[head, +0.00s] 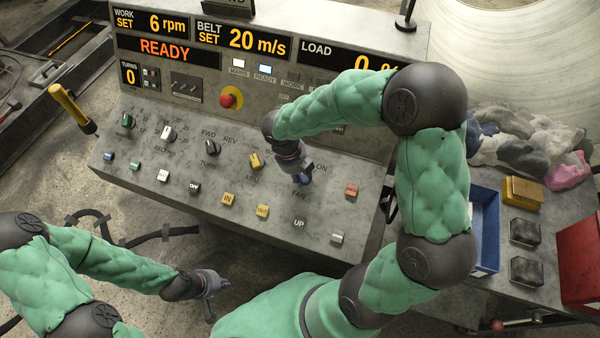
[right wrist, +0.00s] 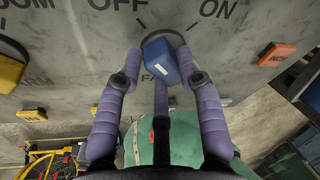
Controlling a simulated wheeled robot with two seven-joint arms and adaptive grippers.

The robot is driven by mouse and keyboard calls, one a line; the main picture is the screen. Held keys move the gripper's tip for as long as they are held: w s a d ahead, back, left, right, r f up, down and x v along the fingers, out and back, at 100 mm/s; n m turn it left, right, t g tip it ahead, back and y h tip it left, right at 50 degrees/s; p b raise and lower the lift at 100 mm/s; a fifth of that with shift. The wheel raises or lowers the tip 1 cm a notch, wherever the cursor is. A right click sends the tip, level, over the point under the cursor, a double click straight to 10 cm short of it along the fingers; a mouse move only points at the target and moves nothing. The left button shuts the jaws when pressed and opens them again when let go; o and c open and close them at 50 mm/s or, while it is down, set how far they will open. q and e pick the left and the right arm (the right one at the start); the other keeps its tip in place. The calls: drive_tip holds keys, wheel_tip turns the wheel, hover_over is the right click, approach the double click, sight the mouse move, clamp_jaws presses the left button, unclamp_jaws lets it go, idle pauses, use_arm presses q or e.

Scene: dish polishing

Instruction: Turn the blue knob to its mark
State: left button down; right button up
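The blue knob (right wrist: 160,62) sits on the grey panel between the OFF and ON labels, above FAN, in the right wrist view. It has a small white mark on its lower side; which label it points at is unclear. My right gripper (right wrist: 159,48) has its purple fingers on either side of the knob, with a narrow gap at the left finger; contact on the right is unclear. In the head view, my right gripper (head: 303,174) is down at the FAN label and hides the knob. My left gripper (head: 210,298) hangs low in front of the panel, away from it.
The panel (head: 130,168) carries other knobs and buttons, among them a yellow knob (head: 256,161) and an orange button (head: 351,190) near the FAN knob. A red emergency button (head: 229,98) stands higher up. A blue bin (head: 487,225) is at the right.

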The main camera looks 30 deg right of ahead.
idle(0.3)
drive_tip(key=shift+d+r+m+p, duration=0.1)
drive_tip(key=shift+m+p, duration=0.75)
drive_tip(key=shift+m, duration=0.15)
drive_tip(key=shift+m+y+p, duration=0.4)
drive_tip(key=shift+m+p, duration=0.1)
drive_tip(key=shift+m, duration=0.3)
drive_tip(key=shift+d+m+p, duration=0.15)
drive_tip(key=shift+m+p, duration=0.2)
drive_tip(key=shift+m, duration=0.55)
drive_tip(key=m+t+y, duration=0.1)
drive_tip(key=m, duration=0.1)
drive_tip(key=shift+m, duration=0.3)
drive_tip(key=m, duration=0.3)
drive_tip(key=shift+d+t, duration=0.2)
drive_tip(key=shift+t, duration=0.2)
drive_tip(key=shift+s+d+m+t+y+b, duration=0.1)
drive_tip(key=shift+m+t+y+b, duration=0.35)
drive_tip(key=shift+m+b, duration=1.2)
drive_tip(key=shift+m+p, duration=0.45)
drive_tip(key=shift+m, duration=0.2)
